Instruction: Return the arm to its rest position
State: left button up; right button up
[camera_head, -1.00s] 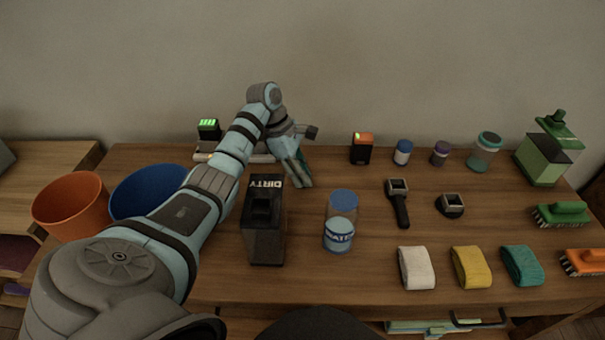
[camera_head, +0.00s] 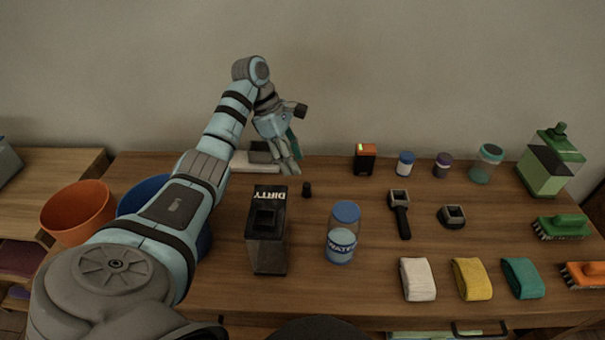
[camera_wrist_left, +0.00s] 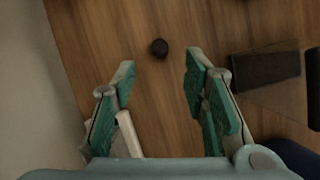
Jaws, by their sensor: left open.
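My left arm reaches in from the left in the head view. Its gripper (camera_head: 289,160) is above the back part of the table, and in the left wrist view (camera_wrist_left: 160,64) its green-padded fingers are apart with nothing between them. A small black cylinder (camera_head: 306,189) stands on the table just beyond the fingertips; it also shows in the left wrist view (camera_wrist_left: 159,48). My right gripper is in neither view.
A black DIRTY container (camera_head: 268,245) and a WATER jar (camera_head: 343,240) stand near the arm. An orange bucket (camera_head: 75,212) and a partly hidden blue bucket (camera_head: 135,195) are at left. Bottles, cloths and brushes fill the right. A wall rises behind.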

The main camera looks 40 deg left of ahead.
pick_arm(q)
jog(key=p+v, duration=0.2)
jog(key=v, duration=0.1)
jog(key=shift+r, duration=0.15)
